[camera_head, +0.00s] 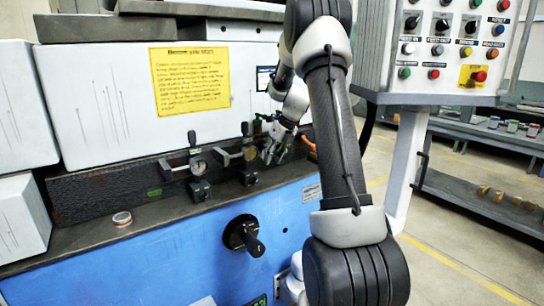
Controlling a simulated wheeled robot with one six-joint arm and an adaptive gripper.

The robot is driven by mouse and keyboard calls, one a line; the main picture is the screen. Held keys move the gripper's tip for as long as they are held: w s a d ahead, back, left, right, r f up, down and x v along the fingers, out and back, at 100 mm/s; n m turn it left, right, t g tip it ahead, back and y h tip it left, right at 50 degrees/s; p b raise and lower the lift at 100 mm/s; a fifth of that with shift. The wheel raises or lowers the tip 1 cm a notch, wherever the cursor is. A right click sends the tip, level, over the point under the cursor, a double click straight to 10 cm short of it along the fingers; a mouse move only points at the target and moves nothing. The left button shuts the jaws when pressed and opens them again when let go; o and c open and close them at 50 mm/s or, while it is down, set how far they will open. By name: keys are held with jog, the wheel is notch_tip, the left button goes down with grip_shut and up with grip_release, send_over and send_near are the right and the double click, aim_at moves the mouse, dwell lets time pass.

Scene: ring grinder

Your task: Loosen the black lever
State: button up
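Two small upright levers with black knobs stand on the dark rail of the grinder, the left lever (193,146) and the right lever (246,137). Each has a round dial beside it and a black block below. A larger black handle (246,236) sticks out of the blue front panel. I cannot tell from this view which of these is the black lever. My gripper (274,156) is just right of the right lever, pointing down near the rail's right end. Its fingers look apart with nothing between them. Any contact with the lever is too small to make out.
A white cover with a yellow notice (190,80) stands behind the rail. A control box (440,50) on a white post is at the right. A small round tin (122,219) sits on the left ledge. A shelf (490,195) with loose parts stands farther right.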

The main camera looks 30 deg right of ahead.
jog(key=shift+r, duration=0.1)
jog(key=v, duration=1.2)
